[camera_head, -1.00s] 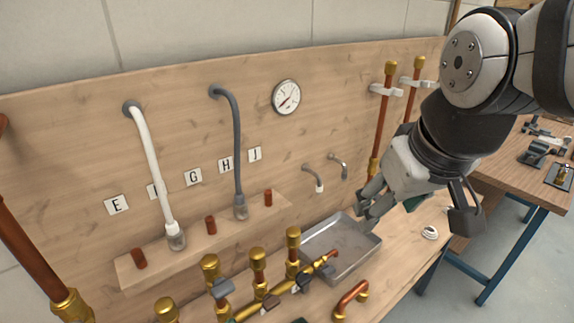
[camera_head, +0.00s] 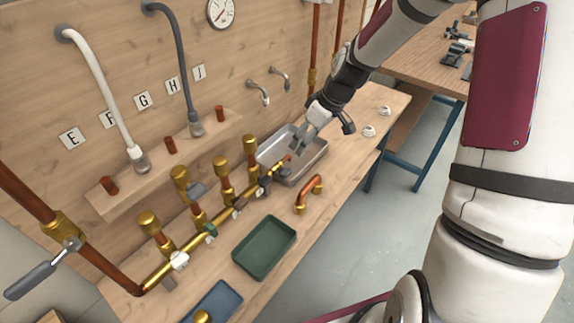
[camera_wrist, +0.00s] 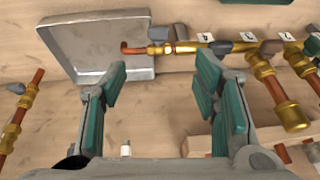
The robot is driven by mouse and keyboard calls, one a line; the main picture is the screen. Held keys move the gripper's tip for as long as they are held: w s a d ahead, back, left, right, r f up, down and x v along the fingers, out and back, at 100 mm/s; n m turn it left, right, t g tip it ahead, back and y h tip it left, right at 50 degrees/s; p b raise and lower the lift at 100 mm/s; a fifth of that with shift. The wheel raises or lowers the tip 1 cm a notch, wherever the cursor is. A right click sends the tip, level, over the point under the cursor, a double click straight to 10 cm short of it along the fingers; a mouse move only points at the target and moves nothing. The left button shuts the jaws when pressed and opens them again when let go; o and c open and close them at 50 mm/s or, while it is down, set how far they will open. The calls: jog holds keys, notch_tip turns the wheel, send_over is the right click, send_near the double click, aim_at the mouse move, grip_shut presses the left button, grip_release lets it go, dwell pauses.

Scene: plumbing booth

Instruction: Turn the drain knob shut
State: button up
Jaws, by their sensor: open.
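A brass manifold (camera_head: 222,222) runs along the bench and ends in a short copper spout over a metal tray (camera_head: 316,165). A small grey knob (camera_wrist: 158,33) sits on the manifold's end beside the spout (camera_wrist: 132,49) in the wrist view; I take it for the drain knob. In the head view this end is small and partly crowded by other handles. My gripper (camera_head: 297,147) is above the tray near the spout, pointing down. The wrist view shows my gripper (camera_wrist: 160,78) open and empty, its green-padded fingers wide apart, with the knob beyond the fingertips and apart from them.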

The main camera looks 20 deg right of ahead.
aim_at(287, 172)
jog(key=x, duration=1.6)
jog(key=shift+d, duration=0.15)
jog(key=shift+c, duration=0.2)
jog(key=shift+y, duration=0.3)
jog(key=c, duration=1.1)
